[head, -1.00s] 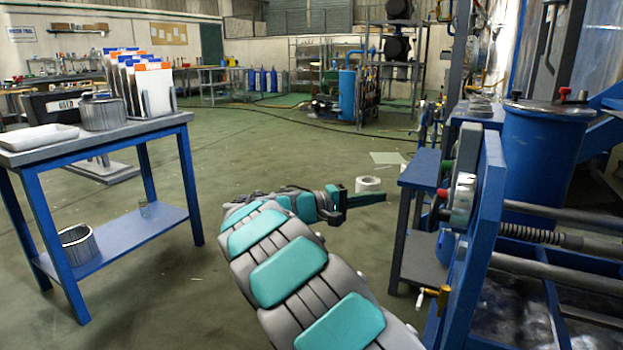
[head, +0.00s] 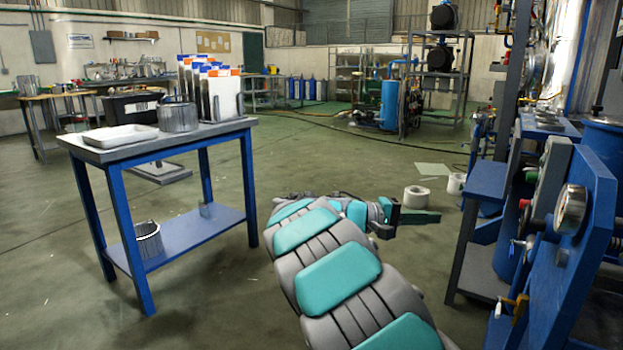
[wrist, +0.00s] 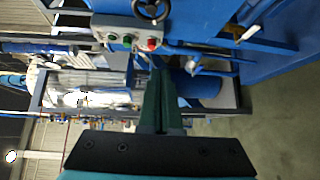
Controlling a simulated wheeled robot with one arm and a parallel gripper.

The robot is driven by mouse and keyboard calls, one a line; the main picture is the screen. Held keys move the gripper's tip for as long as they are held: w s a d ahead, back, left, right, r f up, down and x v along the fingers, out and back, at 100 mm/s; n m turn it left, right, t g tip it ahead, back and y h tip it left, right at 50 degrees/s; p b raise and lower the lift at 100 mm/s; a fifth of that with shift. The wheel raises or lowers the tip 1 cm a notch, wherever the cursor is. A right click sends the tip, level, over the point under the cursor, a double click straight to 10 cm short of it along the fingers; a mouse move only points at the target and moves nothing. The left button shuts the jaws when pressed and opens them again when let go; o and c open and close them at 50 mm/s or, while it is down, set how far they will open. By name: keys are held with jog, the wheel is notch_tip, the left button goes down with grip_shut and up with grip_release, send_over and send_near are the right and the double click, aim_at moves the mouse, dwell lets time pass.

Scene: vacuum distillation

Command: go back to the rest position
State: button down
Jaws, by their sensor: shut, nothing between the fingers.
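My gripper (head: 425,216) is at the end of my teal and grey arm, low over the open floor in the middle of the head view. Its dark green fingers point to the right and hold nothing. In the wrist view my gripper's fingers (wrist: 162,95) lie together, shut. Beyond them is the blue machine with a control panel (wrist: 135,40) that has green and red buttons. The fingers appear apart from the machine.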

jog(key=s+d+f+m+g+y+p, duration=0.1)
jog(key=s+d+f+g+y, duration=0.15)
jog(key=s, duration=0.55)
jog(key=s+d+f+g+y, duration=0.1)
jog(key=s+f+y, duration=0.15)
jog(key=s, duration=0.55)
jog(key=s+d+f+m+g+y+p, duration=0.1)
jog(key=s+d+y, duration=0.15)
jog(key=s, duration=0.65)
jog(key=s+a+f+y, duration=0.4)
jog(key=s+a, duration=0.4)
jog(key=s, duration=0.2)
jog(key=s+a+f+y+p, duration=0.1)
jog(key=s+a+f+y, duration=0.3)
jog(key=s+a, duration=0.5)
jog(key=shift+s+y, duration=0.35)
jog(key=shift+y, duration=0.3)
